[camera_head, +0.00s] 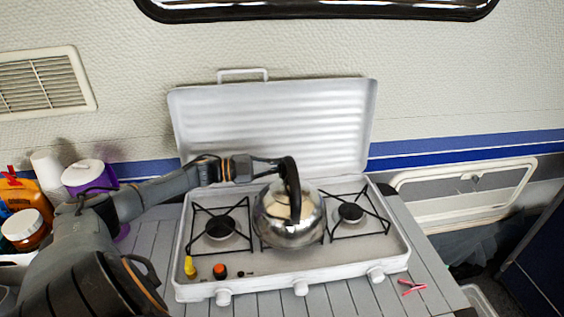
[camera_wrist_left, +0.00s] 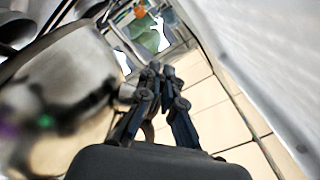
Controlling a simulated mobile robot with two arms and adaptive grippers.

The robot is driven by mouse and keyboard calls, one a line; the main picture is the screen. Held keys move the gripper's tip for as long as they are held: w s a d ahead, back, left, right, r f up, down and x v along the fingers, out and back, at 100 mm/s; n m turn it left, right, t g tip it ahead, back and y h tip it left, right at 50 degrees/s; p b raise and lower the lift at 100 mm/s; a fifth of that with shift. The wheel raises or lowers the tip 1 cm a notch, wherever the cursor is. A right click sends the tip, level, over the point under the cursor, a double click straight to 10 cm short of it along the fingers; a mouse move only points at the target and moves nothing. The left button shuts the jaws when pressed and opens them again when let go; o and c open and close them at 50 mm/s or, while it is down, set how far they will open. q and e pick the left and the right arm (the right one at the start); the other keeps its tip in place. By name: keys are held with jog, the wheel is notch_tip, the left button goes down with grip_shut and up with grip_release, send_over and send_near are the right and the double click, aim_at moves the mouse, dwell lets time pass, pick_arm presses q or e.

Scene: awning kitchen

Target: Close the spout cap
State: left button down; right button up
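A shiny metal kettle (camera_head: 289,222) with a black arched handle (camera_head: 292,185) stands on the middle of the white camping stove (camera_head: 250,287). My left gripper (camera_head: 270,168) reaches in from the left, above and behind the kettle body, close to the handle. In the left wrist view, the gripper's fingertips (camera_wrist_left: 161,71) are nearly together, with nothing visible between them. The blurred kettle body (camera_wrist_left: 65,85) is left of the fingers. A small metal protrusion (camera_wrist_left: 126,92), perhaps the spout, shows beside them. I cannot make out the cap clearly. My right gripper is out of view.
The stove lid (camera_head: 270,120) stands raised behind the kettle. Bare burners lie on both sides. A white-lidded purple container (camera_head: 88,173) and a brown jar (camera_head: 24,228) crowd the left. A small red item (camera_head: 412,287) lies on the counter at the right.

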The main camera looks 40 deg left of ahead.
pick_arm(q)
jog(key=shift+f, duration=0.1)
dwell(0.4)
jog(key=c, duration=1.5)
grip_release()
jog(key=shift+v, duration=6.05)
